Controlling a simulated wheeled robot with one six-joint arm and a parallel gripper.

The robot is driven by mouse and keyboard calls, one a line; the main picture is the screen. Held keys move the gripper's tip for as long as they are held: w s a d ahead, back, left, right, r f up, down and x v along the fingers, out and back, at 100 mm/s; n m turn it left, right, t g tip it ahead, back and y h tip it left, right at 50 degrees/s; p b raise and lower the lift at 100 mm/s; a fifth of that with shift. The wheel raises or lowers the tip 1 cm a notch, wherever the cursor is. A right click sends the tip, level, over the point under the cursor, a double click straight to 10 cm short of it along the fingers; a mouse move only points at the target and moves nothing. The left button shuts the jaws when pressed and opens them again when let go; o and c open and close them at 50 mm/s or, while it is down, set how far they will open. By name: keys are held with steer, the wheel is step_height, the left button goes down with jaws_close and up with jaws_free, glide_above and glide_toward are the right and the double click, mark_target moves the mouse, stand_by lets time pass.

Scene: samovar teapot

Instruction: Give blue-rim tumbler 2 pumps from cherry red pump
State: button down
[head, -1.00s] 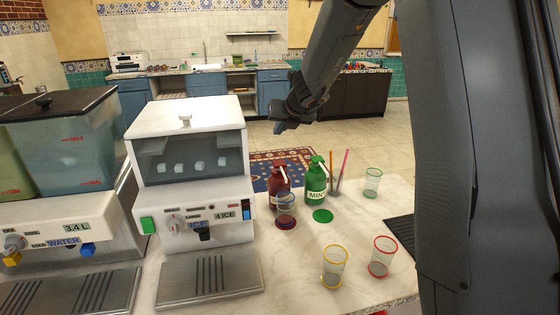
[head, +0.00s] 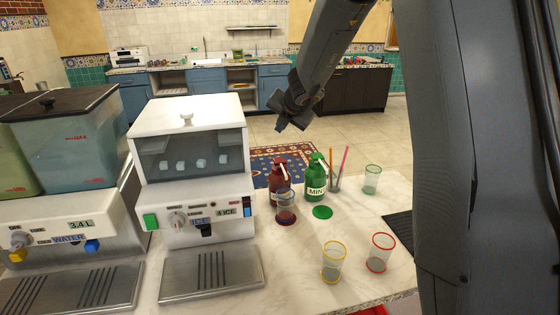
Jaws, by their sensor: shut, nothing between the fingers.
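The cherry red pump bottle (head: 279,178) stands on the counter right of the ice machine. The blue-rim tumbler (head: 286,208) stands upright in front of it, on a dark red round spot, and hides part of the bottle. The tumbler's contents are too small to make out. My gripper (head: 281,126) is shut and empty. In the picture it shows above the red pump, against the floor behind the counter, touching nothing.
A green mint pump bottle (head: 316,181) stands right of the red one, with a green disc (head: 323,212) before it. Green-rim (head: 372,180), yellow-rim (head: 332,262) and red-rim (head: 380,253) tumblers stand to the right. The ice machine (head: 192,170) stands left.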

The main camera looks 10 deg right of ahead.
steer(key=b, duration=0.9)
glide_above(279, 159)
steer(key=s, duration=0.2)
steer(key=shift+w+d+f, duration=0.1)
steer(key=shift+w+f, duration=0.05)
steer(key=shift+f, duration=3.85)
steer(key=shift+f+b, duration=0.4)
steer(key=shift+b, duration=0.2)
steer(key=shift+f+b, duration=0.4)
steer(key=shift+b, duration=0.05)
steer(key=shift+f+b, duration=1)
steer(key=shift+r+p, duration=1.4)
steer(key=shift+p, duration=0.15)
step_height(279, 159, up, 5)
steer(key=p, duration=0.6)
